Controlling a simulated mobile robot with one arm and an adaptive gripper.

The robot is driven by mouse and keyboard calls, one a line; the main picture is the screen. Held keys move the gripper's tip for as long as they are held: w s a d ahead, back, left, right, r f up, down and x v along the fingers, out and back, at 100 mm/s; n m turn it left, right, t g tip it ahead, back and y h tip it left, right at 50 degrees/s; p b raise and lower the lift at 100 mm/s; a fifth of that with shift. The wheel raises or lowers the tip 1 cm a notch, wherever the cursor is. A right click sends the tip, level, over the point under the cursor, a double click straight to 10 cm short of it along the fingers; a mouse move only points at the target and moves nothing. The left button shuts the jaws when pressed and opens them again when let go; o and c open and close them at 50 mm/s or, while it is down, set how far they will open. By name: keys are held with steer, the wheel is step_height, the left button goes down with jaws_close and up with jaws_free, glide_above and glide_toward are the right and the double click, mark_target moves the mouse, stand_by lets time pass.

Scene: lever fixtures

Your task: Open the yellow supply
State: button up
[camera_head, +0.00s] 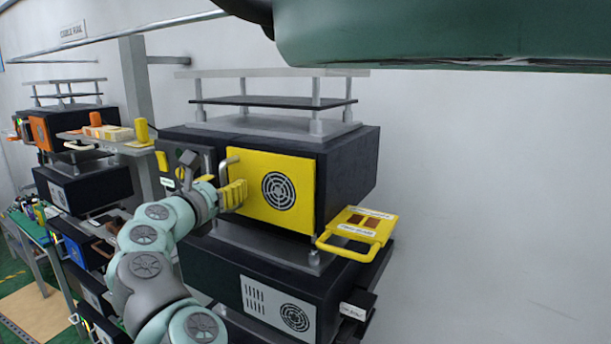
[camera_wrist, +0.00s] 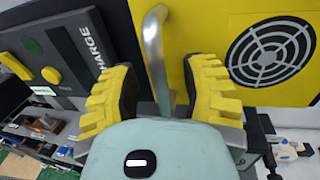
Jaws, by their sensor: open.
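The yellow supply is a black box with a yellow front panel (camera_head: 272,188) bearing a round dark vent; the panel looks closed. A grey bar handle (camera_head: 228,163) stands upright at the panel's left edge. My gripper (camera_head: 233,192) is at this handle's lower part. In the wrist view, my gripper (camera_wrist: 163,82) is open, with a yellow-padded finger on each side of the handle (camera_wrist: 154,50). Gaps show between the handle and both fingers. The yellow panel (camera_wrist: 215,25) is on the right there, and the handle's lower end is hidden behind my wrist.
A dark control panel (camera_wrist: 55,60) marked CHARGE, with a yellow knob, is left of the handle. A yellow tray (camera_head: 358,232) with a loop handle juts out below right of the box. A shelf (camera_head: 105,140) holds small items at left. Open space lies right of the box.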

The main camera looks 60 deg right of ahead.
jaws_close()
steer(key=shift+w+a, duration=0.1)
steer(key=shift+a, duration=0.05)
stand_by(0.4)
